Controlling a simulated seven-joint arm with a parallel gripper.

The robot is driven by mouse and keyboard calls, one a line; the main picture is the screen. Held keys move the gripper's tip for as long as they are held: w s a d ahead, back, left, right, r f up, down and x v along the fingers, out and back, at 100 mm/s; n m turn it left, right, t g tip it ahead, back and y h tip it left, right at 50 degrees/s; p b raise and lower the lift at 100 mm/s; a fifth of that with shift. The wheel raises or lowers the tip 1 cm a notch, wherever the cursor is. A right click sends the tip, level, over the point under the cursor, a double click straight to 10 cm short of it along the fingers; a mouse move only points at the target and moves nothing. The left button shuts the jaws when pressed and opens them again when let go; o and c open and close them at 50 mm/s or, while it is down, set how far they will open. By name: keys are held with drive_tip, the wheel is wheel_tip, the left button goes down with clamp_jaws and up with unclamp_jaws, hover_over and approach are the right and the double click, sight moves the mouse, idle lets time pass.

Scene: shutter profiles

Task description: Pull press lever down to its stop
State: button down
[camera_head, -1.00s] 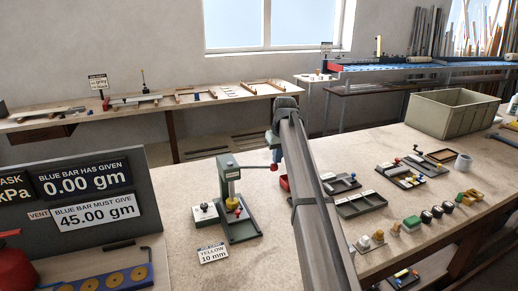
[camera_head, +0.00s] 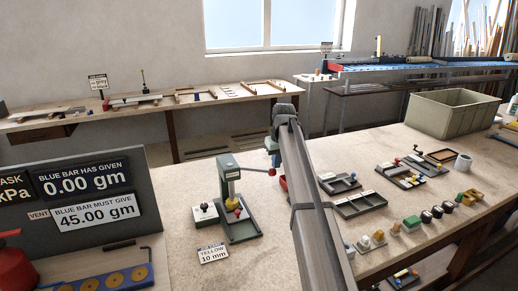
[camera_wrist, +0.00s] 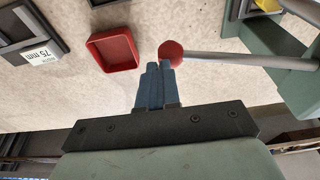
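The green press (camera_head: 228,190) stands upright on the bench at centre left, with a yellow part (camera_head: 233,203) under its column. Its lever (camera_head: 254,169) sticks out to the right, close to level with a slight downward tilt, and ends in a red ball knob (camera_head: 272,172). In the wrist view the grey lever (camera_wrist: 240,61) and red knob (camera_wrist: 171,53) show at the fingertips. My gripper (camera_wrist: 159,67) has its blue fingers together with nothing between them. The tips are at the knob's edge; whether they touch it I cannot tell. My arm hides part of the bench.
A red tray (camera_wrist: 114,50) lies on the bench near the knob. Dark sectioned trays (camera_head: 362,204) are to the right of my arm. A small box with a white top (camera_head: 205,214) stands left of the press.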

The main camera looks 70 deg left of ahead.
drive_tip(key=shift+f, duration=0.2)
drive_tip(key=shift+s+f, duration=0.1)
drive_tip(key=shift+f, duration=0.35)
drive_tip(key=shift+r, duration=0.1)
drive_tip(key=a+v, duration=0.3)
drive_tip(key=v, duration=1.2)
drive_tip(key=shift+r, duration=0.6)
idle(1.1)
idle(1.0)
